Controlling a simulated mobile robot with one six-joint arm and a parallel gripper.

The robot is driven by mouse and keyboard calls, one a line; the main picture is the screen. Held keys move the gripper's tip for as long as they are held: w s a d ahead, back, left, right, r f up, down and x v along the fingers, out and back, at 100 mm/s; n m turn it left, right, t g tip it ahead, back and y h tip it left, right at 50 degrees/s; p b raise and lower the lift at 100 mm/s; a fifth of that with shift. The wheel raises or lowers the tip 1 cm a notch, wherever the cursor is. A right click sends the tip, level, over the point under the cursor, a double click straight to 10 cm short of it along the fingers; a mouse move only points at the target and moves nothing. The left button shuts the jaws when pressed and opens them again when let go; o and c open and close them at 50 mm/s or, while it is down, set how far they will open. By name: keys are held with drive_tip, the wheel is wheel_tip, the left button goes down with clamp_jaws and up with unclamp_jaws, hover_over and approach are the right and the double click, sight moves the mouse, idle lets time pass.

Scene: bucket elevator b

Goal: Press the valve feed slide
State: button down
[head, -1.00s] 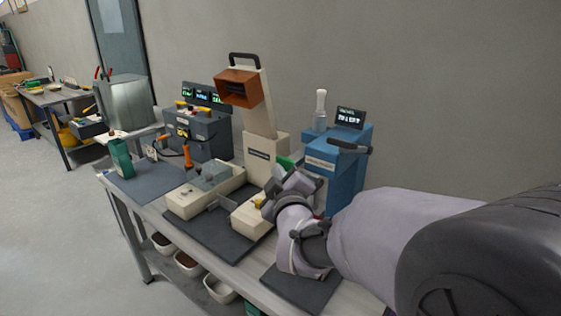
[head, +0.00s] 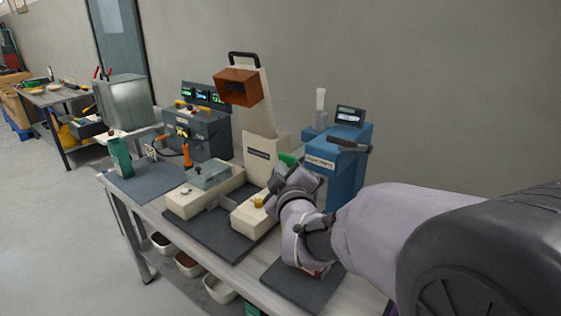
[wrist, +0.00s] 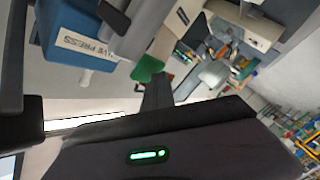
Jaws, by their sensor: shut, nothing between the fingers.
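The blue valve press (head: 345,175) stands at the right end of the bench, with a dark lever and a small screen on top. Part of its label shows on the blue body (wrist: 70,22) in the wrist view. I cannot single out its feed slide for certain. A green part (head: 288,160) shows between the press and the cream machine; a green part (wrist: 147,68) also shows in the wrist view. My gripper (wrist: 157,88) is shut and empty, with the green part just beyond it. In the head view my wrist hides the press's lower front and the fingertips.
The cream bucket elevator (head: 262,140) with an orange hopper (head: 238,87) stands left of the press. A cream unit with a clear cover (head: 210,175) sits in front of it. Bins sit below.

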drive_tip(key=shift+w+d, duration=0.3)
drive_tip(key=shift+w, duration=0.05)
idle(0.4)
drive_tip(key=s+a+b, duration=0.1)
drive_tip(key=s+a, duration=0.1)
drive_tip(key=shift+s+b, duration=0.3)
drive_tip(key=shift+b, duration=0.05)
idle(0.4)
drive_tip(key=s+a, duration=0.1)
drive_tip(key=s, duration=0.1)
drive_tip(key=s+a, duration=0.2)
idle(0.6)
idle(0.4)
